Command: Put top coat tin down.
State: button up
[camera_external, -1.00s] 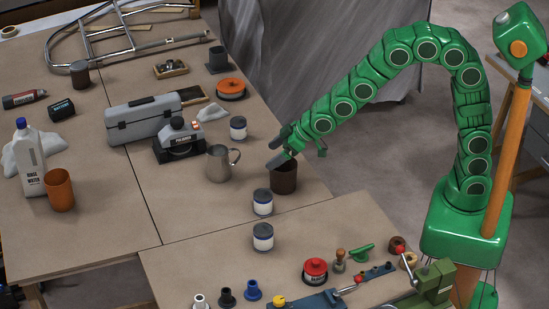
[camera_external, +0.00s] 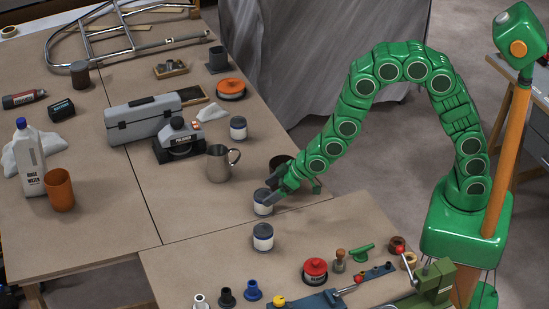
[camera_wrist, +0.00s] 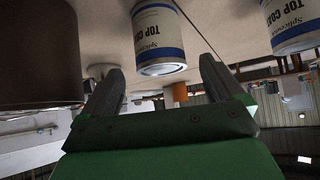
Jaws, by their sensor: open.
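A white and blue top coat tin (camera_external: 263,203) stands upright on the workbench, partly covered by my fingers in the external view. The wrist view, which is upside down, shows this tin (camera_wrist: 158,38) with its "TOP COAT" label, straight ahead between my fingertips in the picture. My gripper (camera_external: 275,192) is open at the tin; both fingers show in the wrist view (camera_wrist: 161,64) with gaps to either side of it. I cannot tell whether they touch it. A second top coat tin (camera_external: 263,237) stands nearer the external camera and shows at the right of the wrist view (camera_wrist: 295,25).
A dark brown cup (camera_external: 281,163) stands close behind my gripper, large at the wrist view's left (camera_wrist: 40,50). A metal jug (camera_external: 218,163) and a similar tin (camera_external: 238,128) stand beyond. The bench left of the tin is clear (camera_external: 195,210).

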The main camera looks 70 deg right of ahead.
aim_at(259, 199)
jog(key=shift+x, duration=2.45)
jog(key=shift+w+a+f, duration=0.15)
jog(key=shift+w+f, duration=0.15)
jog(key=shift+f, duration=0.25)
jog(key=c, duration=1.4)
jog(key=shift+r, duration=0.15)
